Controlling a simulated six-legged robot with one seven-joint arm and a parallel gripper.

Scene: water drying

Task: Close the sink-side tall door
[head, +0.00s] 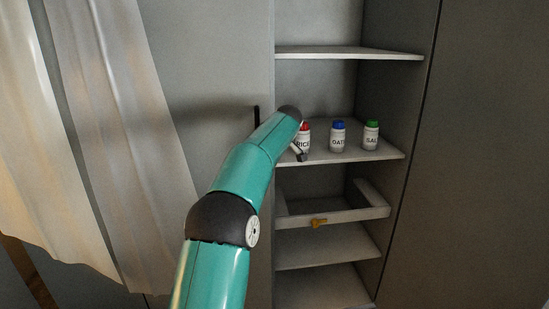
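A tall grey door panel (215,65) stands just left of an open cabinet, with a dark vertical handle (257,117) near its right edge. I cannot tell how far it is swung or whether it is the sink-side one. A darker tall panel (490,150) stands right of the cabinet, with no handle in view. My teal arm reaches up to the cabinet's middle shelf. My gripper (299,153) is mostly hidden behind my wrist, in front of the shelf by the red-capped jar and right of the handle. Its opening does not show.
The cabinet's middle shelf (350,155) holds a red-capped RICE jar (304,134), a blue-capped jar (338,138) and a green-capped jar (371,136). Pale cloth (110,120) hangs at left.

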